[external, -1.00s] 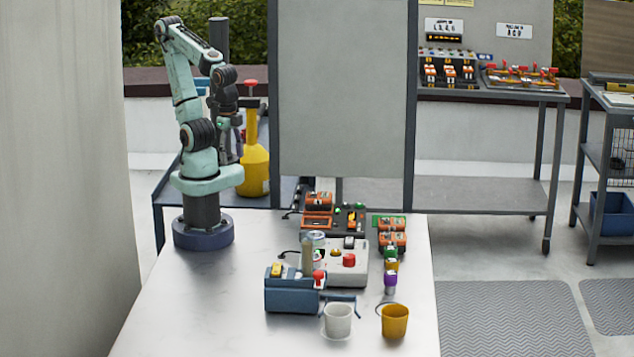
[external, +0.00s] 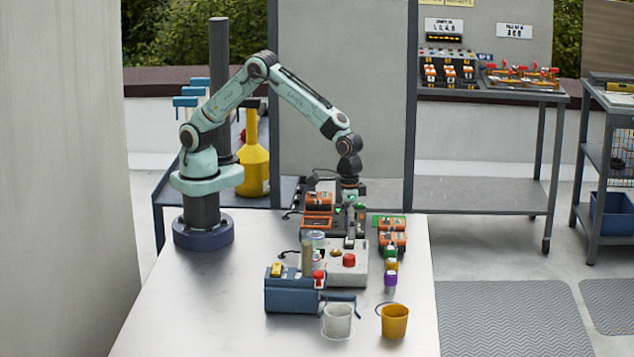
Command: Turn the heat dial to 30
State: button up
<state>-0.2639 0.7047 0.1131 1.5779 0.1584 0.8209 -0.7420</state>
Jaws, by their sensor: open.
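A pale grey box (external: 332,273) stands on the metal table, with a red knob (external: 348,260), a small amber part (external: 336,252) and a dark-and-white part on its top. A blue device (external: 290,295) in front of it carries a yellow part (external: 276,270) and another red knob (external: 318,276). No number is readable, so I cannot tell which control is the heat dial. My gripper (external: 353,226) is open and points down at the back of the grey box, near the dark panel. Its fingertips are small here, and I cannot tell whether they touch anything.
A dark panel with orange modules (external: 319,200) lies behind the box. More orange modules (external: 392,232) and small coloured bottles (external: 391,268) stand to the right. A white cup (external: 337,322) and a yellow cup (external: 395,323) stand in front. The table's left side is clear.

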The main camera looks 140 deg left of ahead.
aim_at(349, 255)
notch_tip(349, 255, down, 7)
jog(key=shift+f, duration=0.1)
grip_shut()
dwell(0.3)
